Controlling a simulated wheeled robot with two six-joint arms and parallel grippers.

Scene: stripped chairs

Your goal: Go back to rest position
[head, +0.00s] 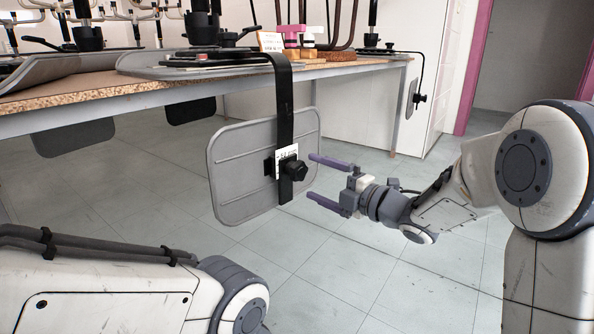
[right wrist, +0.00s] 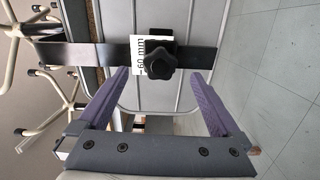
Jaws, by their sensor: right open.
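My right gripper (head: 327,178) has purple fingers and is open. It points left toward a black knob (head: 296,170) on a hanging grey panel (head: 232,165), and no contact shows. In the right wrist view, the knob (right wrist: 160,60) lies beyond the open fingers (right wrist: 163,98), with nothing between them. A white label reading "60 mm" (right wrist: 139,55) is beside the knob. My left arm (head: 120,285) crosses the lower left of the head view, and its gripper is outside the picture.
A chipboard-edged table (head: 150,95) carries stripped chairs with black levers. A black strap (head: 283,95) hangs from it to the grey panel. Small pink and white items (head: 293,36) stand on the table. A white cabinet (head: 435,70) is behind. The tiled floor (head: 320,270) is clear.

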